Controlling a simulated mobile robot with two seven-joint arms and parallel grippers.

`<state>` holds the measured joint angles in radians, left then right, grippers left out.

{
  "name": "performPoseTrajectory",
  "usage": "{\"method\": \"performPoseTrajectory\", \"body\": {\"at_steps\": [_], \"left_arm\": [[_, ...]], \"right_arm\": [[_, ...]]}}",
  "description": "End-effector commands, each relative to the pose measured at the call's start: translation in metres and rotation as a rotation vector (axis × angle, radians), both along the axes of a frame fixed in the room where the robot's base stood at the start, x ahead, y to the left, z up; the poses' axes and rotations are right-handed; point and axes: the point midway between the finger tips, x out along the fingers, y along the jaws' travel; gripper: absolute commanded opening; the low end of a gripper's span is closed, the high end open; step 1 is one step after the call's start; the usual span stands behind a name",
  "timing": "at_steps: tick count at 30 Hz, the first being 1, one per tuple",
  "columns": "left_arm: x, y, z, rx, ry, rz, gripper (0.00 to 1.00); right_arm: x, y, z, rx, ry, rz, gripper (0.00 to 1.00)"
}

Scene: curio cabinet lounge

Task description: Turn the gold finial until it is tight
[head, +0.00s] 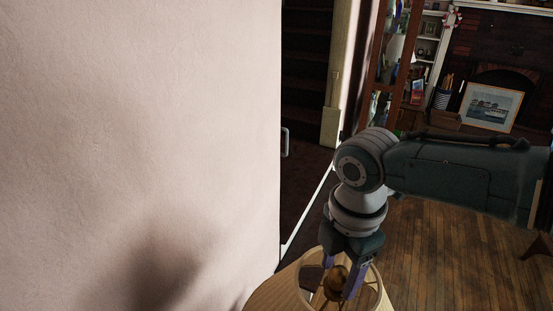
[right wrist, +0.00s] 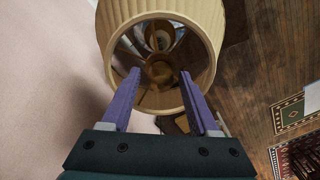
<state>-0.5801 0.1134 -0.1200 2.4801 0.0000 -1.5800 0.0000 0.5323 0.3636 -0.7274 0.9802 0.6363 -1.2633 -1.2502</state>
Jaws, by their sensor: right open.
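The gold finial (head: 337,276) shows in the top opening of a pleated cream lampshade (head: 265,297) at the bottom of the head view. In the right wrist view the finial (right wrist: 160,72) is in the middle of the opening, with the shade (right wrist: 213,22) around it. My right gripper (head: 339,285) points down over the opening, its purple fingers open on either side of the finial. The right wrist view also shows the fingers (right wrist: 160,75) with a gap on both sides of it. I cannot tell how far down they reach. My left gripper is not in view.
A pale plaster wall (head: 140,140) stands close on the left of the lamp. A glass-fronted cabinet (head: 385,75) and a framed picture (head: 490,106) by a fireplace are farther back.

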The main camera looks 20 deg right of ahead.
Motion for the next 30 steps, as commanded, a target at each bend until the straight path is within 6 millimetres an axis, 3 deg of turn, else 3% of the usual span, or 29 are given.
{"method": "performPoseTrajectory", "body": {"at_steps": [7, 22, 30], "left_arm": [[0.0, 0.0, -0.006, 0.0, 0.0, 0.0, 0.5], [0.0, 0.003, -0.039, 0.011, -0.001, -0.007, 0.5], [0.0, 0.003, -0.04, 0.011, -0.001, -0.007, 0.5]], "right_arm": [[0.0, -0.001, -0.001, -0.002, -0.002, 0.181, 0.61], [0.0, -0.001, -0.003, -0.002, 0.0, 1.228, 0.61], [-0.001, 0.0, 0.0, 0.0, 0.0, 1.349, 0.61]]}}
